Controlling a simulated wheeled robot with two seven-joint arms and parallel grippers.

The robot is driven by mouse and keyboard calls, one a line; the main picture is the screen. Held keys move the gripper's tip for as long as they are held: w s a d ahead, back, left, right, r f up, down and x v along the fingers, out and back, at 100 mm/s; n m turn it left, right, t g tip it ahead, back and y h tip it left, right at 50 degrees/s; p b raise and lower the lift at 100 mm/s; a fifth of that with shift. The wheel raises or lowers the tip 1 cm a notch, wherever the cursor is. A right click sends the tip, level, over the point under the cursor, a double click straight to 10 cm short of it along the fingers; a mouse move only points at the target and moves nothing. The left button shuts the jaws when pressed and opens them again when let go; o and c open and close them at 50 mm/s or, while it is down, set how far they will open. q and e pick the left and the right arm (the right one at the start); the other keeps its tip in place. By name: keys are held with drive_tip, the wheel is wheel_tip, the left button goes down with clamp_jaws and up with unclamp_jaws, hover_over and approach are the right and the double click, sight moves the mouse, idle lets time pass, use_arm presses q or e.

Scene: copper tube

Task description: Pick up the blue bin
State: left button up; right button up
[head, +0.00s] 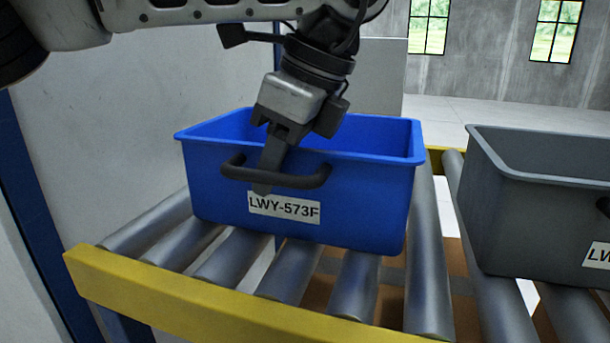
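The blue bin (375,205) stands upright on the roller conveyor in the middle of the head view. Its near side has a dark handle (312,181) and a white label (284,208) reading LWY-573F. My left gripper (266,178) reaches down from above at the bin's near side. One dark finger shows in front of the handle, its tip just below the bar near the label. The other finger is not clearly seen, so I cannot tell whether the gripper is closed on the handle. My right gripper is not in view.
A grey bin (530,225) stands on the rollers to the right, with a gap between it and the blue bin. A yellow rail (190,298) edges the conveyor in front. A pale wall or panel (95,140) rises at the left. Open floor lies behind.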

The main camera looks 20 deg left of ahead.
use_arm(q)
clamp_jaws()
idle(1.4)
